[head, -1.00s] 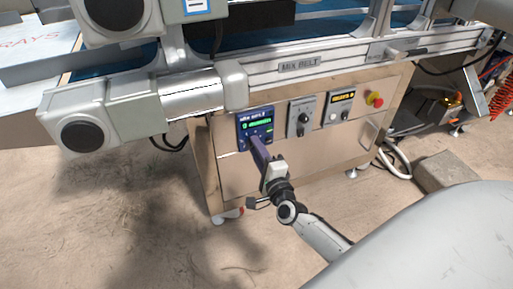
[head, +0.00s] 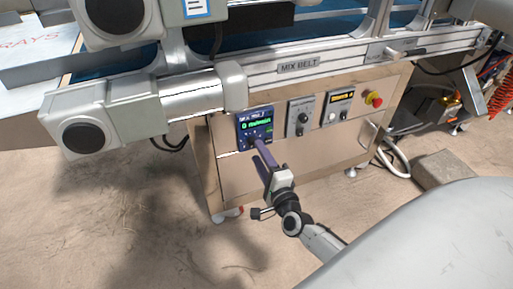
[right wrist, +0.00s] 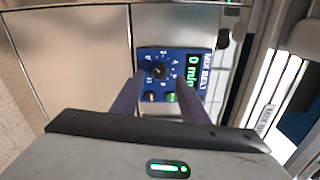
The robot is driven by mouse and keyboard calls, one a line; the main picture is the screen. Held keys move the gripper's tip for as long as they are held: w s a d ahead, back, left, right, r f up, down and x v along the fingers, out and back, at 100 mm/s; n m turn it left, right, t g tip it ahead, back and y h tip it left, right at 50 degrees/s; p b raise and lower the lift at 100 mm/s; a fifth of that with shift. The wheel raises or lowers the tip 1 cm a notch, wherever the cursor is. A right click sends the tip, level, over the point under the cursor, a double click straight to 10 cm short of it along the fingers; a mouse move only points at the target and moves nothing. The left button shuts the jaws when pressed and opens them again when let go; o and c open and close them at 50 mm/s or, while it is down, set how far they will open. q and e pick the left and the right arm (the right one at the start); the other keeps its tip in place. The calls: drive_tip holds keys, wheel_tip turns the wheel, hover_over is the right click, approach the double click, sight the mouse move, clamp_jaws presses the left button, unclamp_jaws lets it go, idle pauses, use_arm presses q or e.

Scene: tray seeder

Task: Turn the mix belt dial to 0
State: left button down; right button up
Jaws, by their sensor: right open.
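The blue mix belt panel (head: 253,127) is on the front of the metal cabinet, with a green display that appears to start with 0. In the right wrist view the display (right wrist: 194,72) also shows a 0. The black mix belt dial (right wrist: 160,72) sits in the middle of its numbered scale, past the fingertips. My right gripper (right wrist: 160,85) is open and empty, its purple fingers either side of the dial's line and apart from it. In the head view the right gripper (head: 262,152) is just in front of the panel and hides the dial. My left gripper is not in view.
Right of the panel are a grey dial panel (head: 300,116), another panel with a yellow display (head: 339,107) and a red stop button (head: 373,99). The conveyor and its grey motor housing (head: 88,123) overhang the cabinet. Floor in front is mostly clear.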

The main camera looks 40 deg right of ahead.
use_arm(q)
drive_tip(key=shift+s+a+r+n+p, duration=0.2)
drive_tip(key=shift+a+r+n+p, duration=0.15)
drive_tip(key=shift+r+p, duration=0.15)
use_arm(e)
drive_tip(key=v, duration=0.7)
